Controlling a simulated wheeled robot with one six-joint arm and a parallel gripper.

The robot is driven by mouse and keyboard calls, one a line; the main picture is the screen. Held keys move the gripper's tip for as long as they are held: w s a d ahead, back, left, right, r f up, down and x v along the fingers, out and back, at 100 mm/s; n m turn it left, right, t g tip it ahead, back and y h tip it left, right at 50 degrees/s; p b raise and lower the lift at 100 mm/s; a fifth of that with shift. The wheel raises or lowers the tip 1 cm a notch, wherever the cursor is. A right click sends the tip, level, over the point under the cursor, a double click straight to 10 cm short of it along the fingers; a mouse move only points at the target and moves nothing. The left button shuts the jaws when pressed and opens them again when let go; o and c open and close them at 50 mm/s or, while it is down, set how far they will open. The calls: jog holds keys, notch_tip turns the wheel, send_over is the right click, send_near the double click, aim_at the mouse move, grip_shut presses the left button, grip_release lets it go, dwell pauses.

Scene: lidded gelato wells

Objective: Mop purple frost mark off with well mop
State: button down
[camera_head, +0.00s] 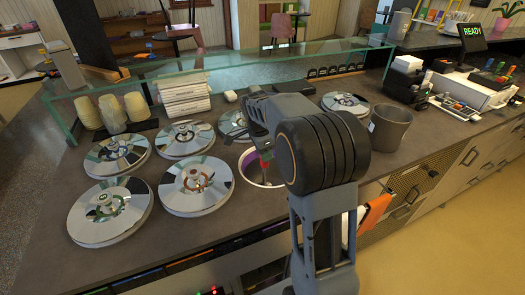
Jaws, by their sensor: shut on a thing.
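One well (246,178) stands open, with a pale rim and purple showing on its inside. My arm hides the right side of this well, and I cannot make out the frost mark's edges. My gripper (265,153) points down at the open well, mostly hidden behind my own arm. It is shut on a slim thing, apparently the well mop, with a bit of red near it. The mop's head is hidden, so I cannot tell whether it touches the well wall.
Several shiny round lids with knobs cover the other wells, such as the near lid (196,187). A grey bin (389,127) stands right of my arm. Stacked white boxes (184,93) and upturned cups (112,112) stand at the back left, before a glass guard (230,68).

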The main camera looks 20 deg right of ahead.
jog(key=shift+d+f, duration=0.1)
jog(key=shift+d, duration=1.05)
dwell(0.9)
notch_tip(320, 180, up, 19)
jog(key=p, duration=1.4)
jog(key=shift+p, duration=0.3)
jog(key=shift+w, duration=0.1)
